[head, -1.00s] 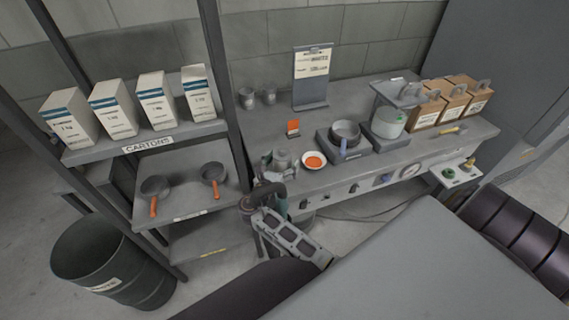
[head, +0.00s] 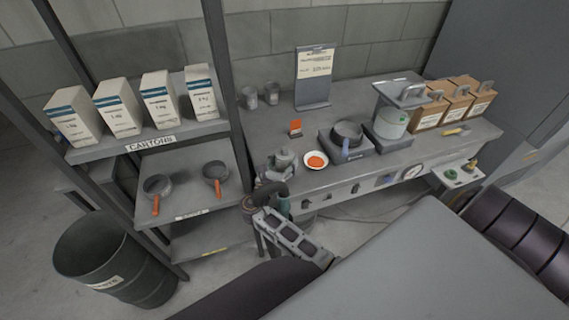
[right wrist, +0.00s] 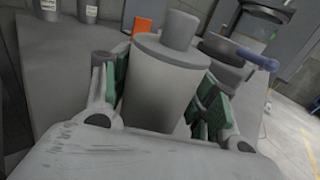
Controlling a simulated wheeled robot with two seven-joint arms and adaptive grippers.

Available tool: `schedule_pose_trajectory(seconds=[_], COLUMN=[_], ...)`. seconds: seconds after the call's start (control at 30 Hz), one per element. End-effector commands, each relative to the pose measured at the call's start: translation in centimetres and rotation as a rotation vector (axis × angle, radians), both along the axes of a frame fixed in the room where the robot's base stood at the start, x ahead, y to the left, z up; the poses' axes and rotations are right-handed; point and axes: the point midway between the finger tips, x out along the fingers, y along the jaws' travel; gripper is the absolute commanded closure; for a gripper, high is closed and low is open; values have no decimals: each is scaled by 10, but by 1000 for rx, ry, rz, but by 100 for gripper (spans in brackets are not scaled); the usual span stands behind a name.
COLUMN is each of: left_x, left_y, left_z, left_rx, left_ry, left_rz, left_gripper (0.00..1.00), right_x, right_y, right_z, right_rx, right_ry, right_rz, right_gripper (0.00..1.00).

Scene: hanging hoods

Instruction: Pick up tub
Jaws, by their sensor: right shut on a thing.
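A grey lidded tub (head: 284,159) with a knob on top is at the front left of the workbench. It fills the middle of the right wrist view (right wrist: 163,88), upright or nearly so. My right gripper (head: 272,176) is shut on it, with a green-padded finger on each side of its body. The tub's lower part is hidden, and I cannot tell whether it touches the bench. My left gripper is not in view.
A white dish of orange stuff (head: 316,161) is just right of the tub, with a dark pan (head: 347,133) beyond it. An orange card (head: 295,127) stands behind. A shelf rack (head: 190,195) with pans and cartons is close on the left.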

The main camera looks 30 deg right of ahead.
Motion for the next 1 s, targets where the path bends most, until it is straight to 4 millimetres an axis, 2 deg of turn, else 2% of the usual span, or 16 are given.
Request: schedule_pose_trajectory(seconds=[0.27,0.7,1.0], left_x=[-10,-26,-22], left_y=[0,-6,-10], left_z=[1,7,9], left_rx=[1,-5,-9], left_ry=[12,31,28], left_rz=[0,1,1], left_gripper=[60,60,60], right_x=[0,0,0], right_y=[0,0,0], right_z=[15,77,100], right_rx=[1,0,0], right_ry=[-3,-4,-1], right_rz=[0,0,0], right_gripper=[57,57,57])
